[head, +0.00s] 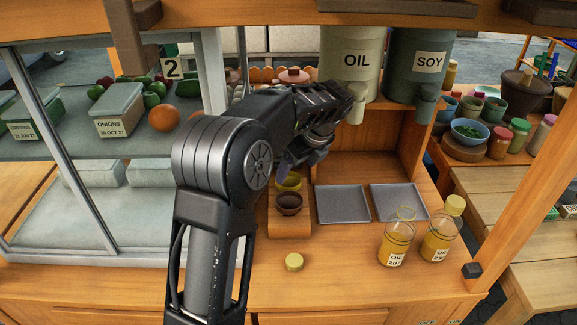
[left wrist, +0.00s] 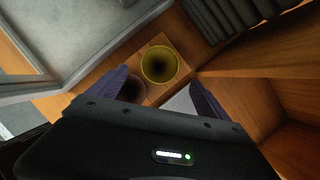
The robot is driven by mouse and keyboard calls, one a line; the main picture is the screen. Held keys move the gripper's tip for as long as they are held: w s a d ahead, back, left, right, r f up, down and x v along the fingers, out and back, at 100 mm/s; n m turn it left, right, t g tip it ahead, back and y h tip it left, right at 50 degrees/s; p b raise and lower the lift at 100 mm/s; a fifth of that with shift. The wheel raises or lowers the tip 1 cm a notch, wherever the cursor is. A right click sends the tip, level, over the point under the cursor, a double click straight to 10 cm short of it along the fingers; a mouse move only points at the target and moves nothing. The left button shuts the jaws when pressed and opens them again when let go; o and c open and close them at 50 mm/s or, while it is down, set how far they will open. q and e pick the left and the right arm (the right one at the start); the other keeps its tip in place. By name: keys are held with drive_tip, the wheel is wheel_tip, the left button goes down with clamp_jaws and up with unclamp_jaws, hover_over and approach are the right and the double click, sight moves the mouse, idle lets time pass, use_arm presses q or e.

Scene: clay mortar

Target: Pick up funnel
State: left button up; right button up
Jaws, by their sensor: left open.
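The yellow funnel (head: 289,184) sits at the back of a small wooden stand, partly hidden behind a dark brown bowl (head: 289,205). In the left wrist view the funnel (left wrist: 159,64) shows as a round yellow mouth with a dark centre. My left gripper (head: 300,160) is open and empty, above and close to the funnel. In the left wrist view its dark purple fingers are spread, with the funnel just beyond the gap between them. The bowl lies partly behind one finger there. My right gripper is in neither view.
Two grey trays (head: 343,204) lie right of the stand (head: 290,229). Two oil bottles (head: 396,243) stand at the right front. A yellow cap (head: 294,262) lies on the counter. Oil and soy dispensers (head: 350,62) stand above. A glass case (head: 100,200) is at left.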

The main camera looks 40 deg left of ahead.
sight(289, 179)
use_arm(q)
drive_tip(key=shift+w+a+r, duration=0.1)
drive_tip(key=shift+w+a, duration=0.15)
drive_tip(key=shift+a, duration=0.05)
drive_tip(key=shift+s+d+r, duration=0.1)
drive_tip(key=shift+s, duration=0.05)
drive_tip(key=shift+x, duration=1.4)
drive_tip(key=x, duration=0.2)
drive_tip(key=p+x, duration=0.1)
drive_tip(key=x, duration=0.2)
drive_tip(key=shift+s, duration=0.15)
